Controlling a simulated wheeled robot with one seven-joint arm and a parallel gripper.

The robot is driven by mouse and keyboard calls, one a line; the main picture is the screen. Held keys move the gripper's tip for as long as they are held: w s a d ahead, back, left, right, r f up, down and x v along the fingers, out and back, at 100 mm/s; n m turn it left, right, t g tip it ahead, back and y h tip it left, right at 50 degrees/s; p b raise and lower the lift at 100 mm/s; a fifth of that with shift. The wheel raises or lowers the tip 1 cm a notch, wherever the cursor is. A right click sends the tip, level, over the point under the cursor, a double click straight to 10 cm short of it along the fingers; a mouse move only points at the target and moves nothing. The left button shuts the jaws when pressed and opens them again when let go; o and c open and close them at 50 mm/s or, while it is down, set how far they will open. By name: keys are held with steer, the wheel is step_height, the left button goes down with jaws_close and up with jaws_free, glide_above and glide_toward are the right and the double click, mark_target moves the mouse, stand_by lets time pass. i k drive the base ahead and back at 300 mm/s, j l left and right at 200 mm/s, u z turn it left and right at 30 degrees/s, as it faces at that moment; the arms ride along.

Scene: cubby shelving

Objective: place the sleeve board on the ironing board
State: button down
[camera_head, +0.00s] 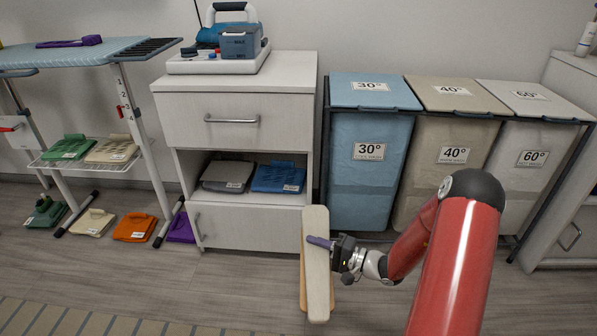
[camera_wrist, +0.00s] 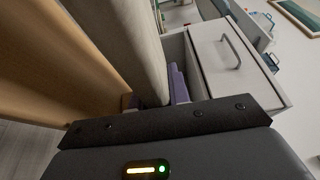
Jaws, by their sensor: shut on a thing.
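The sleeve board (camera_head: 317,270) is a long narrow beige padded board with a wooden base, upright in front of the cabinet. My gripper (camera_head: 328,245) is shut on it from the right side, with a purplish finger across its padded face. In the wrist view the padded part (camera_wrist: 122,40) and the wooden base (camera_wrist: 60,60) fill the left side; the fingers are mostly hidden. The ironing board (camera_head: 85,52) has a light blue cover and stands at the upper left, well away from my gripper. A purple folded item (camera_head: 70,42) lies on its far side.
A white cabinet (camera_head: 240,90) with an iron station (camera_head: 222,62) on top stands between the ironing board and three laundry bins (camera_head: 370,150). The foreground floor (camera_head: 210,285) is clear.

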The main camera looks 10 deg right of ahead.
mark_target(36, 55)
steer(key=i+j+z, duration=0.25)
steer(key=j, duration=0.6)
steer(key=j+z, duration=0.2)
steer(key=j, duration=0.7)
steer(key=j+z, duration=0.25)
steer(key=j, duration=0.65)
steer(key=j+z, duration=0.25)
steer(key=j, duration=0.65)
steer(key=k+j+z, duration=0.2)
steer(key=j, duration=0.7)
steer(key=k+j+z, duration=0.1)
steer(key=j+z, duration=0.15)
steer(key=j, duration=0.65)
steer(key=k+j+z, duration=0.25)
steer(key=j, duration=0.6)
steer(key=k+j+z, duration=0.2)
steer(key=j, duration=0.55)
steer(key=k, duration=0.1)
